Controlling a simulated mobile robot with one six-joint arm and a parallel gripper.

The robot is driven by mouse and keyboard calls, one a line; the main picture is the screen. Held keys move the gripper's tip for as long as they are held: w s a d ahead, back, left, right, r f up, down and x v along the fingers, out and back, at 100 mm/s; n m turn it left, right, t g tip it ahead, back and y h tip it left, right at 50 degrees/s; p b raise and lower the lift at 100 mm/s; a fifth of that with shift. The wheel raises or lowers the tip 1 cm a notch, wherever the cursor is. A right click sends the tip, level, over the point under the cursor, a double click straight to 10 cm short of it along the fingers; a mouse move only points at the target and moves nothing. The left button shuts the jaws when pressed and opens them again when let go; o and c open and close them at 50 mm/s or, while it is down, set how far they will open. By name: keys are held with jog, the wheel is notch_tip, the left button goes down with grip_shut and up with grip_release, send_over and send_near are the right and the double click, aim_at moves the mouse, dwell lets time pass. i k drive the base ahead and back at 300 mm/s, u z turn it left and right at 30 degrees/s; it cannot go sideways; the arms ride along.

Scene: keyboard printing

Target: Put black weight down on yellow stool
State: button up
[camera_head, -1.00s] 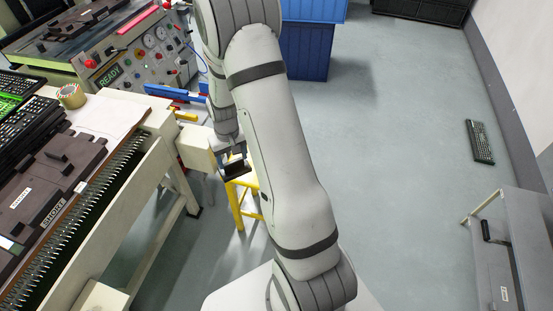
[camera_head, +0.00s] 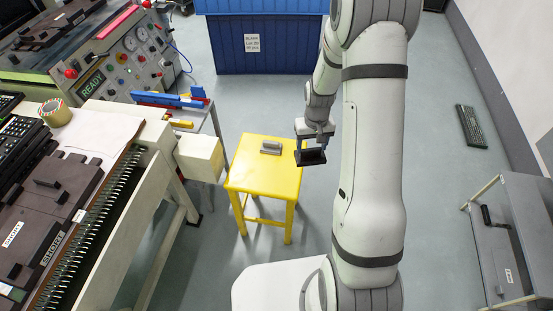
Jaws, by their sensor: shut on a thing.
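The yellow stool (camera_head: 262,180) stands on the floor near the middle of the view, its square top in plain sight. My gripper (camera_head: 314,146) is just right of the stool's top in the picture. It is shut on the black weight (camera_head: 311,157), a dark block hanging at its end. The weight appears beside the right edge of the stool top, and its height above the stool is hard to tell. The fingertips are small and partly hidden by the weight.
A small grey metal block (camera_head: 271,147) lies on the back part of the stool top. The front of the top is bare. A cream box (camera_head: 200,157) on the workbench side is close to the stool's left. A blue cabinet (camera_head: 262,45) stands behind.

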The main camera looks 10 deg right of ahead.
aim_at(264, 175)
jog(key=u, duration=0.9)
jog(key=i, duration=0.15)
jog(key=z, duration=1.9)
jog(key=k, duration=1.65)
jog(key=u, duration=0.9)
jog(key=i, duration=0.4)
